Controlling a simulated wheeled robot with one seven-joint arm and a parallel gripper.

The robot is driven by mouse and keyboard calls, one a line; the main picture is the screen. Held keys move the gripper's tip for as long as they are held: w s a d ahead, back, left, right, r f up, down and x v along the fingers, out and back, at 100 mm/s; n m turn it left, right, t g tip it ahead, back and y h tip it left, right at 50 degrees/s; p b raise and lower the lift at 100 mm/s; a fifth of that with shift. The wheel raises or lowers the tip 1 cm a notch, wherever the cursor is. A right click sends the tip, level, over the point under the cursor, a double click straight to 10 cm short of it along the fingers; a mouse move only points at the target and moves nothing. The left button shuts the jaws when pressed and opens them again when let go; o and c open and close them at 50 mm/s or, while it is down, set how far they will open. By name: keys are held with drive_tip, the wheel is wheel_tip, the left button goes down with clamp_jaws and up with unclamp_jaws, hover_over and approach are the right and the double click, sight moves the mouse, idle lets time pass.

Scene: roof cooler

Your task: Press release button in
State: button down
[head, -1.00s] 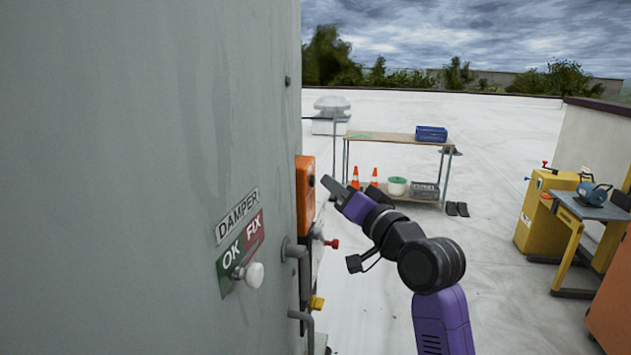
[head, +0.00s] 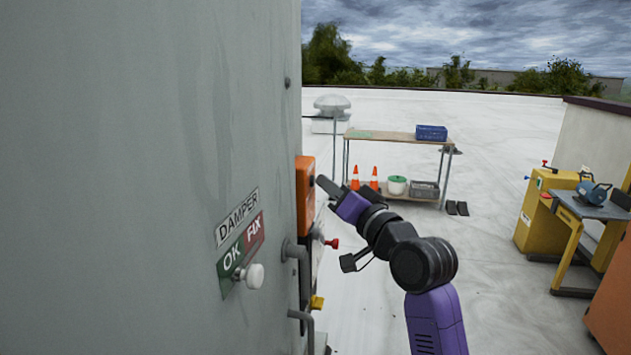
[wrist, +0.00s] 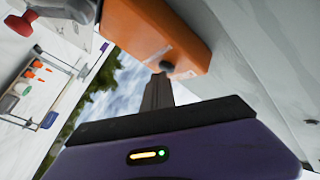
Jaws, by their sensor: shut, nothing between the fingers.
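An orange box (head: 304,205) is mounted on the side of the grey cabinet. A small dark round button (head: 311,180) is on its face; it also shows in the wrist view (wrist: 167,66) on the orange box (wrist: 145,32). My gripper (head: 319,181) is shut and empty, its dark fingers pointing at the button from the right. In the wrist view the fingertips (wrist: 158,77) appear just beside the button. I cannot tell whether they touch it, or how far the button is pressed in.
The grey cabinet wall (head: 150,150) fills the left, with a DAMPER sign and white knob (head: 254,275). Below the orange box are a red knob (head: 332,243) and a yellow part (head: 317,302). A shelf table (head: 395,137) stands behind; open roof lies to the right.

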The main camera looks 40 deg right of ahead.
idle(0.3)
drive_tip(key=shift+s+d, duration=0.3)
drive_tip(key=shift+s, duration=0.1)
drive_tip(key=shift+d, duration=0.1)
drive_tip(key=s+d, duration=0.2)
drive_tip(key=s, duration=0.1)
drive_tip(key=s+d+b, duration=0.1)
drive_tip(key=shift+s+d, duration=0.25)
drive_tip(key=shift+s, duration=0.15)
idle(0.6)
